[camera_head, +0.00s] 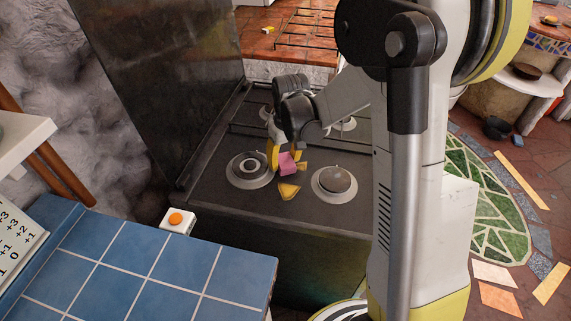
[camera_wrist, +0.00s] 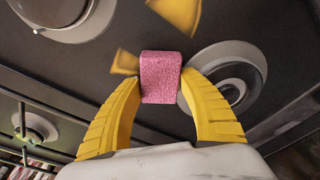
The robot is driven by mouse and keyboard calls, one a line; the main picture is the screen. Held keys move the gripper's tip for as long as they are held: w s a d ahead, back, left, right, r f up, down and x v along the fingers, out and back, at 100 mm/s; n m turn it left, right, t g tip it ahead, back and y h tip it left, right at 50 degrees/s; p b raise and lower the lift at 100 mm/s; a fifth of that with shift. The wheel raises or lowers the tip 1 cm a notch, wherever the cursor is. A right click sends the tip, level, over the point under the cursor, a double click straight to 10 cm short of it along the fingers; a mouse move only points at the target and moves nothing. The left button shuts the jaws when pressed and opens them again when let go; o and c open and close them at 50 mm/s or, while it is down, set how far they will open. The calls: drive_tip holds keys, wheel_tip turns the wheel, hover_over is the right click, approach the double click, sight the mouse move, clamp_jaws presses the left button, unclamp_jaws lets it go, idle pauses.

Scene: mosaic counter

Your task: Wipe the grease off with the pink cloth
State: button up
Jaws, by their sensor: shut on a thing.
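The pink cloth (camera_head: 287,162) is a small block-like pad between the yellow fingers of my gripper (camera_head: 284,157), low over the dark stove top (camera_head: 218,212). In the wrist view the cloth (camera_wrist: 161,77) is pinched between the fingertips of my gripper (camera_wrist: 160,88). One yellow-brown grease patch (camera_head: 289,191) lies on the stove just in front of the cloth, between two burners; it also shows at the top of the wrist view (camera_wrist: 181,10). A second patch (camera_wrist: 125,62) shows beside the cloth, partly hidden by it. I cannot tell whether the cloth touches the stove.
Round burners stand at the left (camera_head: 250,169) and right (camera_head: 335,184) of the patches. A dark upright panel (camera_head: 160,80) rises along the stove's left side. A blue tiled counter (camera_head: 150,265) is in front at left, beside a white box with an orange button (camera_head: 176,220).

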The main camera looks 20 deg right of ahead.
sight(309, 169)
drive_tip(key=shift+s+d, duration=0.45)
drive_tip(key=shift+d, duration=0.3)
drive_tip(key=shift+s+d, duration=0.4)
drive_tip(key=shift+d, duration=0.35)
drive_tip(key=shift+s+d+f, duration=0.15)
drive_tip(key=shift+s+d, duration=1.1)
drive_tip(key=shift+d, duration=0.3)
drive_tip(key=shift+c, duration=0.2)
wheel_tip(309, 169, up, 6)
drive_tip(key=p, duration=0.4)
drive_tip(key=shift+d+f, duration=0.15)
drive_tip(key=shift+c, duration=0.2)
drive_tip(key=shift+r, duration=0.2)
wheel_tip(309, 169, up, 3)
drive_tip(key=shift+p, duration=1.25)
